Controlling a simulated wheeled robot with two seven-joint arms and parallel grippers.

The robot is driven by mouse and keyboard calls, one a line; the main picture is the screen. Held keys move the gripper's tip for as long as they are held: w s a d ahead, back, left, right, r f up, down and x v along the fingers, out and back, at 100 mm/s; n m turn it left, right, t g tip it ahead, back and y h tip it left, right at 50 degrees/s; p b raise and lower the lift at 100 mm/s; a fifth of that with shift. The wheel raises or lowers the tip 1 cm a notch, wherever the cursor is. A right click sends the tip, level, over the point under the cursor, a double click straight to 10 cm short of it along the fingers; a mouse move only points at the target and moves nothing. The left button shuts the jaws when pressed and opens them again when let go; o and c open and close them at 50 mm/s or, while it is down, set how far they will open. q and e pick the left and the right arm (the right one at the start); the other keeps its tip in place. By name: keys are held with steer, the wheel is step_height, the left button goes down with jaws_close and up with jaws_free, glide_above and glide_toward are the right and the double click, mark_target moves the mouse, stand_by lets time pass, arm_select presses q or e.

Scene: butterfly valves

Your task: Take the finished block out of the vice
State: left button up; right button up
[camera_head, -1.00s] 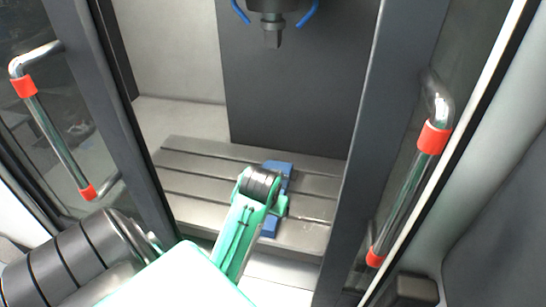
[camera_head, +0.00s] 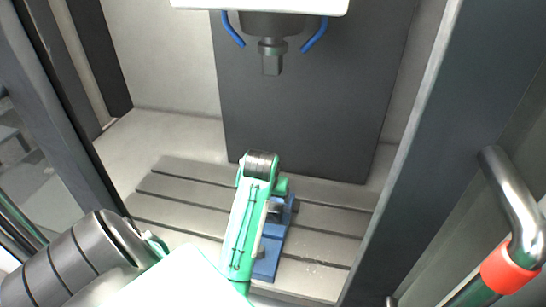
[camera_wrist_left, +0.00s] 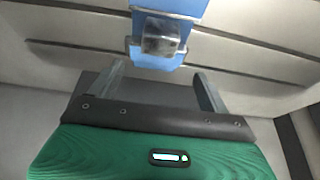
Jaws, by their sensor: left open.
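The blue vice (camera_head: 268,258) stands on the slotted machine table, partly hidden behind my green left arm in the head view. It also shows at the top of the left wrist view (camera_wrist_left: 158,60). A small dark grey metal block (camera_wrist_left: 160,39) sits in the vice, between its blue parts. My left gripper (camera_wrist_left: 158,69) is open, with its two grey fingers apart and pointing toward the vice. The fingers are short of the block, with nothing between them. In the head view my arm hides most of this gripper. My right gripper is not in view.
The slotted table (camera_head: 335,220) is bare around the vice. The spindle (camera_head: 271,58) with two blue hoses hangs above and behind. A door with a red-banded handle (camera_head: 510,268) stands at right, and a dark door frame (camera_head: 60,130) at left.

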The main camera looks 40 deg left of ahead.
mark_target(273, 207)
arm_select(q)
steer(key=x, duration=0.4)
steer(key=shift+p, duration=0.35)
steer(key=shift+w+a+f, duration=0.1)
steer(key=shift+w+f, duration=0.05)
steer(key=shift+f, duration=0.2)
steer(key=shift+w+f+p, duration=0.1)
steer(key=shift+f+p, duration=0.9)
steer(key=shift+p+x, duration=0.4)
steer(key=shift+x, duration=0.65)
steer(key=shift+w+f, duration=0.1)
steer(key=shift+f, duration=0.45)
steer(key=shift+c, duration=0.7)
steer(key=c, duration=1.2)
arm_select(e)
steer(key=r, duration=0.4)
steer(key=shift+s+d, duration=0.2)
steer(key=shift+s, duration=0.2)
arm_select(q)
steer(key=shift+o, duration=0.2)
steer(key=shift+r, duration=0.1)
